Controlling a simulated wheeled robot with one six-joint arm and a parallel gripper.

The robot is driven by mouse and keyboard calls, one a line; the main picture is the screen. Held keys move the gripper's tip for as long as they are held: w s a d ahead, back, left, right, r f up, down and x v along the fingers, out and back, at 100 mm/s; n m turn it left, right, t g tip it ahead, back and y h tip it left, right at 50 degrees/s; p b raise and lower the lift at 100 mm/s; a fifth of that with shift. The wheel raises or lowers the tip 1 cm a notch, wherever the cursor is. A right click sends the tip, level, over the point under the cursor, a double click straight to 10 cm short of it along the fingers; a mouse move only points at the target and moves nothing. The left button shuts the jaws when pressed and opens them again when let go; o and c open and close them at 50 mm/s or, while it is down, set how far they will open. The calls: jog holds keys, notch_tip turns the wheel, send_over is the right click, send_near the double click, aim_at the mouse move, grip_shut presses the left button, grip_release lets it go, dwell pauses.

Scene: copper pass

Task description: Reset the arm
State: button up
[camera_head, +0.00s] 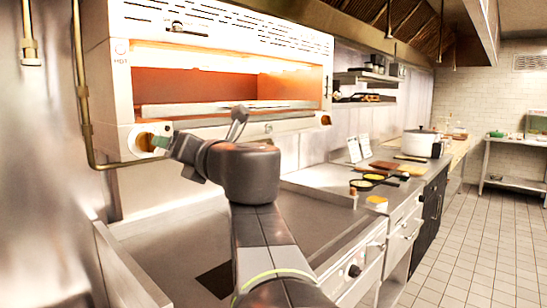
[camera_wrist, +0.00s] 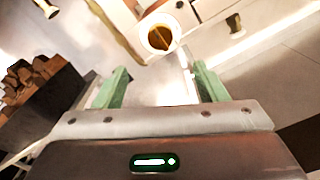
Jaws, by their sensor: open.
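My arm reaches up from the bottom of the head view and bends left at the dark elbow. My gripper (camera_head: 160,142) is at the left end of the arm, close to a round knob (camera_head: 144,143) on the lower left front of the white oven. In the wrist view my gripper (camera_wrist: 162,84) has its two green fingers spread wide with nothing between them. The knob (camera_wrist: 160,37), a pale ring with an orange-brown centre, lies just beyond the fingertips. Whether a finger touches it I cannot tell.
The oven (camera_head: 225,38) glows orange inside, above a steel counter (camera_head: 150,250). A dark box of brown chunks (camera_wrist: 40,80) is left in the wrist view. The tiled floor (camera_head: 470,240) is clear.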

jog(key=b+x, duration=0.1)
jog(key=x, duration=1.2)
jog(key=shift+w+a, duration=0.25)
jog(key=shift+w, duration=0.05)
